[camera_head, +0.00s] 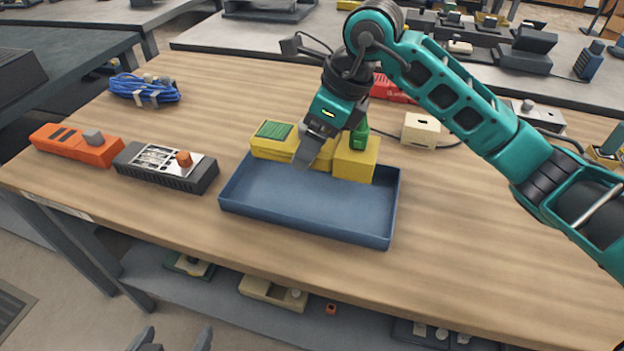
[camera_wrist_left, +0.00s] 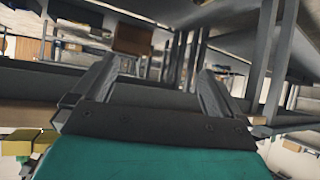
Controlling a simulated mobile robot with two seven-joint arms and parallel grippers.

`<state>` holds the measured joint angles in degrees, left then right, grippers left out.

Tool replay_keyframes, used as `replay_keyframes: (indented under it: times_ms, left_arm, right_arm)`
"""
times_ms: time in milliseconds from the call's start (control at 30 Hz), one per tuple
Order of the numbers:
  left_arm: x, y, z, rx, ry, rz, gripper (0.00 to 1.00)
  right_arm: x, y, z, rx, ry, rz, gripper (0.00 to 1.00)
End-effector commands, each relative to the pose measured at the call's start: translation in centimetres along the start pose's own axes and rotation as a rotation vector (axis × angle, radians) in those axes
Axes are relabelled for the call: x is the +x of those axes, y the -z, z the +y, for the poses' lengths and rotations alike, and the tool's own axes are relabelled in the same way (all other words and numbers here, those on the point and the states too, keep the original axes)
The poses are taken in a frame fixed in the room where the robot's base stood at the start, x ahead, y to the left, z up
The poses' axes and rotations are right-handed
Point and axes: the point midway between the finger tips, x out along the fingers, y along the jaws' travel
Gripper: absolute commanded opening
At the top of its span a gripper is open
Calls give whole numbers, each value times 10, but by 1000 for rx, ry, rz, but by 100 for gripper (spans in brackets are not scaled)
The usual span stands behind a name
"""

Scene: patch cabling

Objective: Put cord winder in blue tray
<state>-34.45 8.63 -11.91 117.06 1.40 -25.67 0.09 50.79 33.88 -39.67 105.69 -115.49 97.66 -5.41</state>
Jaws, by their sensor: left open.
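The blue tray (camera_head: 310,222) lies on the wooden table and looks empty in the part that shows. A coil of blue cord with pale pieces (camera_head: 145,90) lies at the table's far left; it looks like the cord winder, but I cannot be sure. My right gripper (camera_head: 302,158) hangs over the tray's back edge, seen from the side; whether its jaws are apart does not show. The tips of my left gripper (camera_head: 174,340) show at the bottom edge, low before the table. In the left wrist view its fingers (camera_wrist_left: 155,75) stand wide apart with nothing between them.
Yellow blocks with green tops (camera_head: 355,160) stand right behind the tray. An orange device (camera_head: 75,148) and a dark box with an orange knob (camera_head: 165,170) stand left of it. A cream box (camera_head: 421,129) is at right. The table's front right is clear. A shelf with parts runs below.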

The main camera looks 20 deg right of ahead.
Motion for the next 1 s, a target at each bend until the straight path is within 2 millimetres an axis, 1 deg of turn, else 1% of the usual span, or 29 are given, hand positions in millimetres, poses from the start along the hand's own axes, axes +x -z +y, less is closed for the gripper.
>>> replay_keyframes:
  times_ms: [33,100,200,367,633,700,833,1000]
  left_arm:
    - [2,0,0,-1,-1,3,100]
    - [3,0,1,-3,-1,4,100]
    - [4,0,1,-4,-2,5,100]
    - [5,2,1,-4,-2,8,100]
    - [7,-1,2,-6,-5,6,100]
    - [6,0,2,-6,-6,6,100]
    - [5,2,2,-6,-7,10,100]
    - [7,0,2,-5,-8,10,100]
  right_arm:
    - [13,6,1,1,-4,-1,35]
    - [25,10,1,1,-3,-1,35]
    - [36,14,0,-1,-1,-2,35]
    - [44,18,0,-1,0,-4,35]
    - [78,32,0,0,-1,-2,35]
    - [81,33,0,-1,0,-3,35]
    - [80,32,0,-2,1,-4,35]
    - [84,34,0,-2,1,-3,35]
